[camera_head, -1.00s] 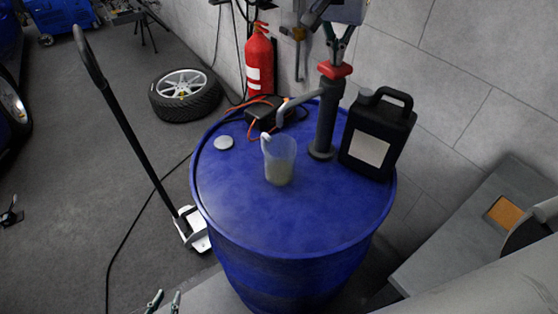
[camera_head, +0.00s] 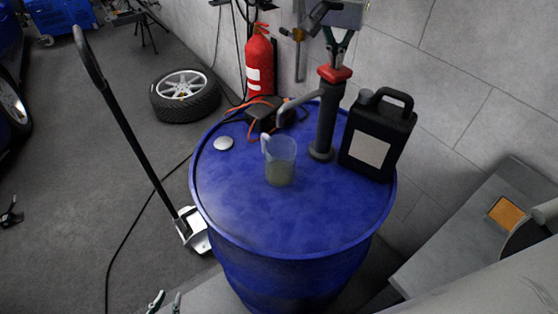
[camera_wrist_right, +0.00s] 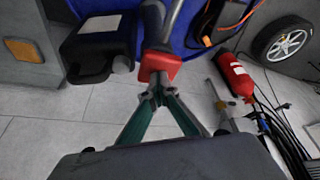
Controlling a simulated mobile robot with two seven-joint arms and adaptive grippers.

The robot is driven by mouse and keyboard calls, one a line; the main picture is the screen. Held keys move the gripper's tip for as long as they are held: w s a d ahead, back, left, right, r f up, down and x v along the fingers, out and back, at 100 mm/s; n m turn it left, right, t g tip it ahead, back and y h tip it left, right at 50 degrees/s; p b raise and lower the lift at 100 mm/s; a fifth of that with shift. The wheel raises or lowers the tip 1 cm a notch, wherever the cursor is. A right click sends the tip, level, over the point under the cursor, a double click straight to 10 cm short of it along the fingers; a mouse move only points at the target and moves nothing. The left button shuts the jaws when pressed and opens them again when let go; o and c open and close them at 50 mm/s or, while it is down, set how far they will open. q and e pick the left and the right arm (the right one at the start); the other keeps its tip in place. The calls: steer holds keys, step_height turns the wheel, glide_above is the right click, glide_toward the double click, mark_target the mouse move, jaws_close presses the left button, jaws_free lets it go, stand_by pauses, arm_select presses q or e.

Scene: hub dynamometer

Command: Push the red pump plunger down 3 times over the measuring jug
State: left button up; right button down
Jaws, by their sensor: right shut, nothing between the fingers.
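The red pump plunger (camera_head: 334,75) tops a dark upright pump (camera_head: 325,125) on the blue drum (camera_head: 225,190). My right gripper (camera_head: 336,64) is shut and empty, its fingertips against the top of the plunger; the wrist view shows the fingertips (camera_wrist_right: 158,92) meeting at the red plunger (camera_wrist_right: 160,66). My left gripper (camera_head: 166,300) is at the bottom edge, fingertips apart, away from the drum.
A black canister (camera_head: 378,135) stands close right of the pump. A dark box with orange cable (camera_head: 265,113) and a pale round cap (camera_head: 223,143) lie on the drum. A fire extinguisher (camera_head: 259,62) hangs behind. The drum's front top is clear.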

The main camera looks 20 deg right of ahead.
steer(key=shift+s, duration=0.1)
steer(key=shift+r+p, duration=1.2)
steer(key=shift+p, duration=0.05)
steer(key=shift+r, duration=2.3)
steer(key=shift+r, duration=0.1)
steer(key=shift+r, duration=2.9)
